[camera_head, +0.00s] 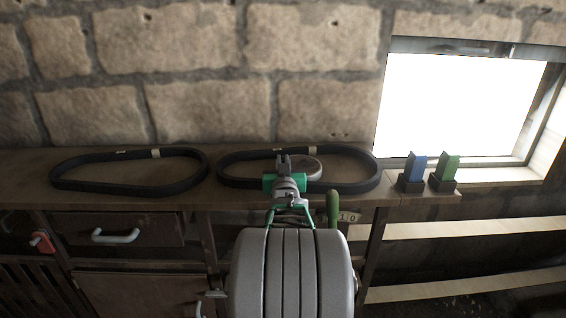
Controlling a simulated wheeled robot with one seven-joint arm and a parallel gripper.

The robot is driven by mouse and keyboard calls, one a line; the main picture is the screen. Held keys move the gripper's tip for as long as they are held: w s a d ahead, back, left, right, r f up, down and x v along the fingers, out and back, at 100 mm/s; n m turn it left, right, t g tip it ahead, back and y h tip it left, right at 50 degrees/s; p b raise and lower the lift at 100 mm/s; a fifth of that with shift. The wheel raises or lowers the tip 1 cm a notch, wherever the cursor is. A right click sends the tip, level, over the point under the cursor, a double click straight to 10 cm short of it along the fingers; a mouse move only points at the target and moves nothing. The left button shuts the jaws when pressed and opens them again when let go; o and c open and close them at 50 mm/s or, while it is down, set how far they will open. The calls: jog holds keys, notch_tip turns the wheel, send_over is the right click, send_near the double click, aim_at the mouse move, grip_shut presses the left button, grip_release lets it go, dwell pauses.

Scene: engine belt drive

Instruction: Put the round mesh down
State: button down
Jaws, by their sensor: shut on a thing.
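The round mesh (310,170) is a pale, rimmed disc, seen just right of my gripper (284,162). My gripper is shut on it, with the fingers hiding its left side. In the picture the mesh lies within the loop of the right black belt (235,178), over the wooden workbench top (216,192). I cannot tell whether the mesh touches the bench top or hangs a little above it.
Another black belt (85,187) lies on the bench at left. A blue block (416,167) and a green block (447,168) stand in dark holders at the right end, below a bright window (450,105). A stone wall (170,110) rises behind. Bare bench shows between the belts.

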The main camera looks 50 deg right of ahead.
jog(key=c, duration=2)
grip_release()
jog(key=shift+f, duration=0.15)
jog(key=o, duration=0.5)
